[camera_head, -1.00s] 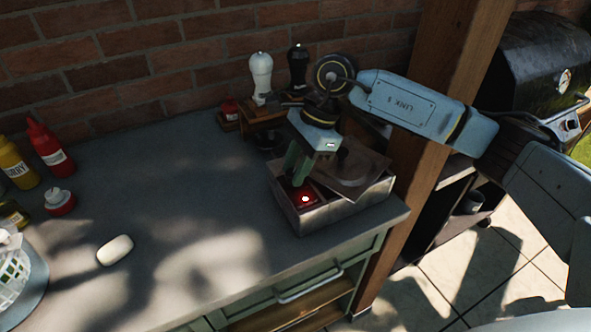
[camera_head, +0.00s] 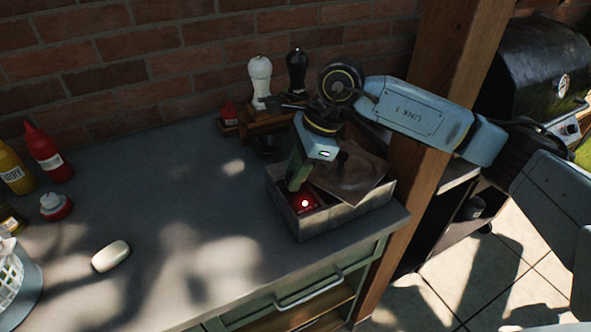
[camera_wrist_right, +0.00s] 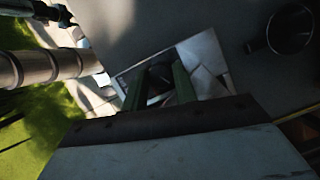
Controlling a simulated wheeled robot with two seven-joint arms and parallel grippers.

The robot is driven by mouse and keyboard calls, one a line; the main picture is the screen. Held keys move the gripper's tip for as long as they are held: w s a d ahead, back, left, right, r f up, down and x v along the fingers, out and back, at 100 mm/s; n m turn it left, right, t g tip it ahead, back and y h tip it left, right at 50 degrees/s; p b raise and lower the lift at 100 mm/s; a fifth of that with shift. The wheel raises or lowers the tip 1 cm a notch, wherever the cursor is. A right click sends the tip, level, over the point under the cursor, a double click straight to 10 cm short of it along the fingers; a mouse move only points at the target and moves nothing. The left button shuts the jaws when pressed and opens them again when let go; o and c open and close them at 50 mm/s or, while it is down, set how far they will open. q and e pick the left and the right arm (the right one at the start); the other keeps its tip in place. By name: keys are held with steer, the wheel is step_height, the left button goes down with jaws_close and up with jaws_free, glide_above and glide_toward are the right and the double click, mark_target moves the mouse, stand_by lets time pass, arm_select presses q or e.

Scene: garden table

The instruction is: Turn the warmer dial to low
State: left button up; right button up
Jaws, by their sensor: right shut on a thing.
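The warmer (camera_head: 336,218) is a grey box at the right front of the counter. A dark flat plate (camera_head: 350,178) lies tilted over its right part. A red part with a bright white spot (camera_head: 305,203) shows at its front left. My right gripper (camera_head: 294,184) reaches down into the left part of the box. In the right wrist view its green fingers (camera_wrist_right: 160,90) stand on either side of a dark round knob, which looks like the dial (camera_wrist_right: 160,76), and are shut on it. The dial's marks cannot be read. My left gripper is out of view.
A white shaker (camera_head: 261,78) and a black shaker (camera_head: 297,70) stand behind the box by the brick wall. Sauce bottles (camera_head: 47,150) and a white oval object (camera_head: 111,256) are on the left. A wooden post (camera_head: 425,130) stands close on the right. The middle counter is clear.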

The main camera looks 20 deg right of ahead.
steer(key=o, duration=1)
steer(key=shift+r, duration=0.1)
steer(key=v, duration=1.3)
steer(key=shift+r, duration=0.15)
